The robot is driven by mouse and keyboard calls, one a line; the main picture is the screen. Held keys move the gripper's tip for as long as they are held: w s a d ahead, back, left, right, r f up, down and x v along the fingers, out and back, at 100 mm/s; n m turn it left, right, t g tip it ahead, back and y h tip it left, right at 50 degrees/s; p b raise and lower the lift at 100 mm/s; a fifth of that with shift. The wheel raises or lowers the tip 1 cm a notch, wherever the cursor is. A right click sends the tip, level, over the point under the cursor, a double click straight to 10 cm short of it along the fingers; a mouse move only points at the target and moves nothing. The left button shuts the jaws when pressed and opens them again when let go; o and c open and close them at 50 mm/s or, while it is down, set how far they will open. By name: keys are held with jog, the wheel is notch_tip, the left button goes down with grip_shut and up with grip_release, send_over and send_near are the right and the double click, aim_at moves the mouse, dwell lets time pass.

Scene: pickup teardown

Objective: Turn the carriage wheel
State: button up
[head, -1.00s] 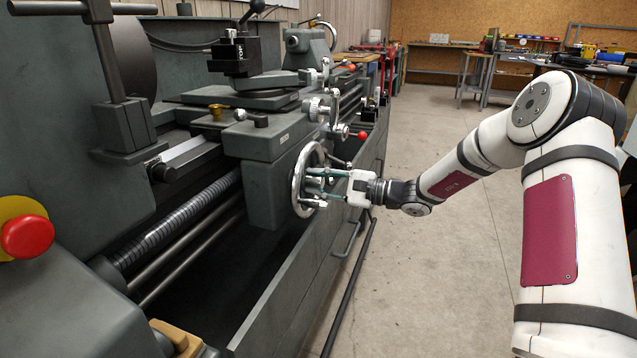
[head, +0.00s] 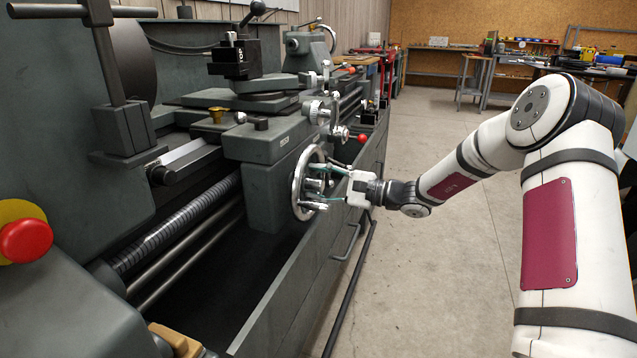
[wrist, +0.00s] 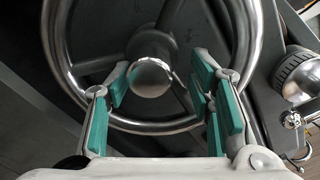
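The carriage wheel (head: 297,187) is a silver spoked handwheel on the front of the lathe's grey apron. In the wrist view its rim (wrist: 150,127) and spokes fill the upper part. A round shiny metal knob (wrist: 150,78) stands out in front of the wheel's middle there. My gripper (head: 316,184) faces the wheel with its teal-padded fingers spread. In the wrist view the fingers of my gripper (wrist: 160,75) stand on either side of the knob, with gaps visible. The fingers hold nothing. Whether any finger touches the wheel or rim, I cannot tell.
A knurled metal dial (wrist: 298,75) sits right of the wheel in the wrist view. A red-knobbed lever (head: 362,138) is just above my gripper. A drawer-like tray front with a handle (head: 347,242) lies below. The concrete floor (head: 440,270) is clear.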

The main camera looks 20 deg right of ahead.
jog(key=v, duration=1.2)
